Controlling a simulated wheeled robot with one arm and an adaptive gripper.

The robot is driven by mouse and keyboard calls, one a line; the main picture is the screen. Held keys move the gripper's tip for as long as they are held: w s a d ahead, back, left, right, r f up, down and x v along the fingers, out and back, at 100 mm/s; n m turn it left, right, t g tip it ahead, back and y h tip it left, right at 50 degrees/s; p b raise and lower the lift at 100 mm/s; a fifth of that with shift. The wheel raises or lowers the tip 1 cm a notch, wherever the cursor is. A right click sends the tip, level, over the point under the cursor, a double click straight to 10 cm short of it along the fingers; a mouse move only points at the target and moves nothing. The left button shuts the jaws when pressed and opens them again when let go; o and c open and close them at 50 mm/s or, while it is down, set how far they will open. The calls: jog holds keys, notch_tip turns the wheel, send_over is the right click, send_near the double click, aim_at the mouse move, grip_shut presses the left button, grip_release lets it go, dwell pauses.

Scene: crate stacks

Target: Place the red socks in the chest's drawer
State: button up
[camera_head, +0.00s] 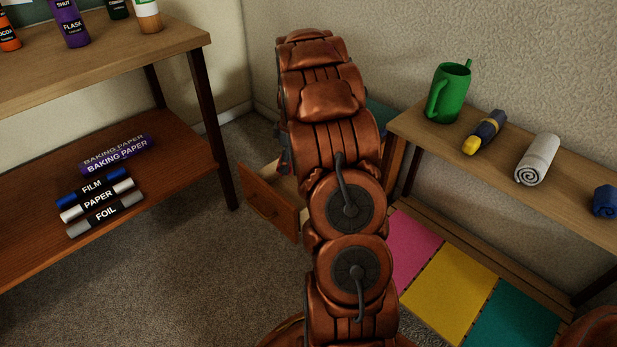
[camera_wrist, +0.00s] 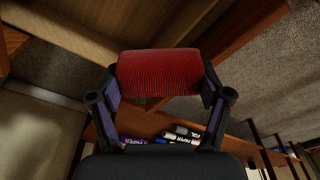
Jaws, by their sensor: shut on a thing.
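The red socks (camera_wrist: 160,74), a rolled ribbed bundle, are held between the two fingertips of my gripper (camera_wrist: 161,82) in the wrist view. The chest's drawer (camera_head: 272,208) stands pulled open in the head view, left of my arm, its brown front facing the carpet. Light wood of what looks like the drawer's inside (camera_wrist: 75,30) shows beyond the socks in the wrist view. I cannot tell how high the socks are above it. In the head view my arm hides the socks and most of the chest.
A shelf (camera_head: 190,42) with bottles above and wrap rolls (camera_head: 105,198) below stands at left. Carpet (camera_head: 190,280) between is clear.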

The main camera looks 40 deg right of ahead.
jog(key=shift+n+g+h, duration=0.3)
jog(key=shift+n+g, duration=0.1)
jog(key=shift+n, duration=0.3)
jog(key=shift+s+d+f+b, duration=0.6)
jog(key=shift+d+f+b, duration=0.25)
jog(key=shift+f, duration=1.8)
jog(key=shift+s+d+f+b, duration=0.65)
jog(key=shift+d+f+b, duration=0.2)
jog(key=shift+f, duration=1.8)
jog(key=shift+s+d+f+b, duration=0.7)
jog(key=shift+d+f, duration=0.25)
jog(key=shift+f, duration=1.7)
jog(key=shift+w+f, duration=0.1)
jog(key=shift+f, duration=0.45)
jog(key=o, duration=1)
notch_tip(320, 180, up, 12)
jog(key=shift+s+d, duration=0.2)
